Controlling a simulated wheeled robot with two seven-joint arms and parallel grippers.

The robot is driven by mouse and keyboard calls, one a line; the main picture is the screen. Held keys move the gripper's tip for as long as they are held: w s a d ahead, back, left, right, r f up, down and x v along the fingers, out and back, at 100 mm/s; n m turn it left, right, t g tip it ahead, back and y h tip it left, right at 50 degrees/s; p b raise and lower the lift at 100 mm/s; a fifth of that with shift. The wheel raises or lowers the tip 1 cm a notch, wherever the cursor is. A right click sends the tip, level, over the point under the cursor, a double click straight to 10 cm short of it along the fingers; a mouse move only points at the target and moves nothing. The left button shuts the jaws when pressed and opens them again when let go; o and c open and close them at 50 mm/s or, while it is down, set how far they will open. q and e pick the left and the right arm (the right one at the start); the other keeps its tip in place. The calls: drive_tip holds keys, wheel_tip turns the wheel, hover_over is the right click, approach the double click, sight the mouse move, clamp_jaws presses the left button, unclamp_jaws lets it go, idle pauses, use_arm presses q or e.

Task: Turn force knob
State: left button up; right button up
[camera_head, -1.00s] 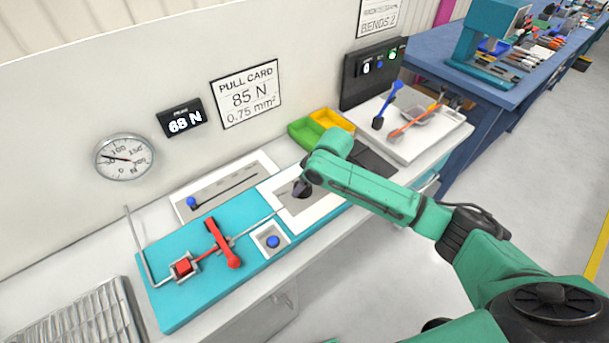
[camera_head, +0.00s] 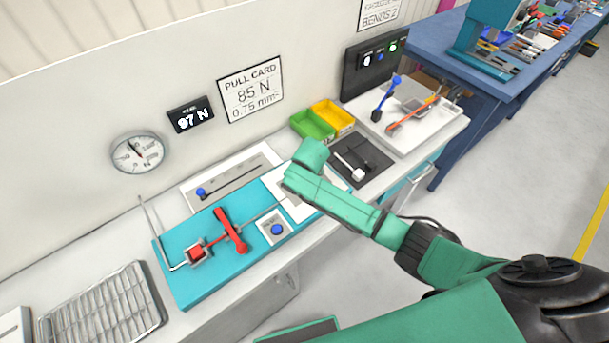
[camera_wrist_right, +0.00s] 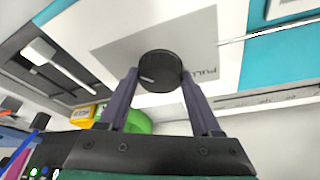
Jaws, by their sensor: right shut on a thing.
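The black round force knob (camera_wrist_right: 160,72) sits on a white plate with a grey panel, with a pale pointer line on its face. My right gripper (camera_wrist_right: 160,85) is shut on the knob, one finger on each side of it. In the head view my green right arm (camera_head: 335,200) reaches over the plate and hides the knob. The display (camera_head: 190,115) reads 97 N, and the dial gauge (camera_head: 137,152) beside it has its needle near the top. The pull card (camera_head: 251,90) shows 85 N and 0.75 mm². My left gripper is not in view.
The teal fixture (camera_head: 190,280) with a red lever (camera_head: 231,231) and a blue button (camera_head: 277,230) lies left of my arm. Green (camera_head: 312,125) and yellow (camera_head: 334,114) bins stand behind it. A wire rack (camera_head: 100,308) is at the lower left.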

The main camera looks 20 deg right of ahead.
drive_tip(key=shift+w+r, duration=0.1)
idle(0.3)
drive_tip(key=o, duration=1.4)
drive_tip(key=shift+c, duration=0.2)
drive_tip(key=b+v, duration=0.1)
drive_tip(key=v, duration=1.3)
drive_tip(key=shift+s+r+b, duration=0.2)
drive_tip(key=shift+s+b, duration=0.05)
drive_tip(key=shift+b, duration=0.1)
